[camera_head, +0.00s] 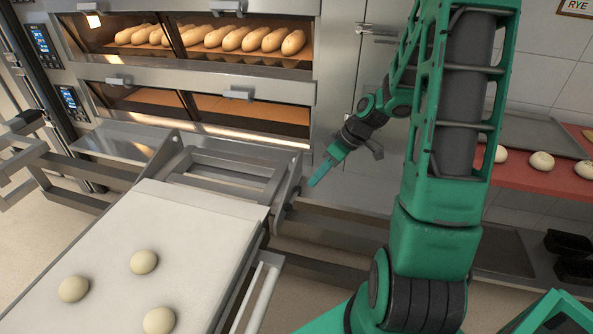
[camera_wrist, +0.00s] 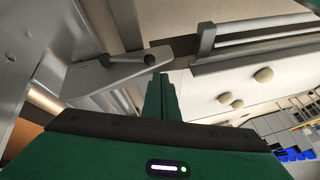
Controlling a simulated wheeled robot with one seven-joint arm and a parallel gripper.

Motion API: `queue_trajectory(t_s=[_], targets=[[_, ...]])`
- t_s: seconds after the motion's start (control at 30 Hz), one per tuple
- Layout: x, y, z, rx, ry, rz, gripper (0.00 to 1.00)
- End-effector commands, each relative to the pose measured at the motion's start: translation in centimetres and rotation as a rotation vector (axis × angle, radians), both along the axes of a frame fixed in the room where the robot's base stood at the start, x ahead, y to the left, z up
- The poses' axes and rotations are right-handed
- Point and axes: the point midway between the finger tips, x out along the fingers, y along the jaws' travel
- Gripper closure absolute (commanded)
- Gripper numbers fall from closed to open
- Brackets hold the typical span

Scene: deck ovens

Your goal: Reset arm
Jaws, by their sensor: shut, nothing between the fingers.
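My green arm rises on the right of the head view and bends over toward the ovens. My gripper (camera_head: 322,175) points down and left, above the right side of the loader frame. In the wrist view my gripper's green fingers (camera_wrist: 158,97) are together with nothing between them. The gripper is apart from the loader, and no object is held.
A deck oven (camera_head: 200,60) holds several loaves on its upper deck; the lower deck looks empty. A pale loader board (camera_head: 190,230) carries 3 dough balls (camera_head: 144,262) at front left. A red shelf (camera_head: 535,175) with dough stands right. Metal rails surround the loader.

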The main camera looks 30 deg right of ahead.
Motion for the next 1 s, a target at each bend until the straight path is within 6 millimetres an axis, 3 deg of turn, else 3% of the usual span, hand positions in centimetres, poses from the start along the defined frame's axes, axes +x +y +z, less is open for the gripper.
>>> queue_trajectory(t_s=[0.23, 0.37, 0.67, 1.0], targets=[[-0.2, 0.0, 0.3, -0.005, 0.006, -0.004, 1.00], [-1.4, -0.2, 1.2, -0.040, 0.050, -0.037, 1.00], [-8.1, -1.3, 6.0, -0.195, 0.244, -0.284, 1.00], [-17.3, -2.0, 11.4, -0.290, 0.395, -0.682, 1.00]])
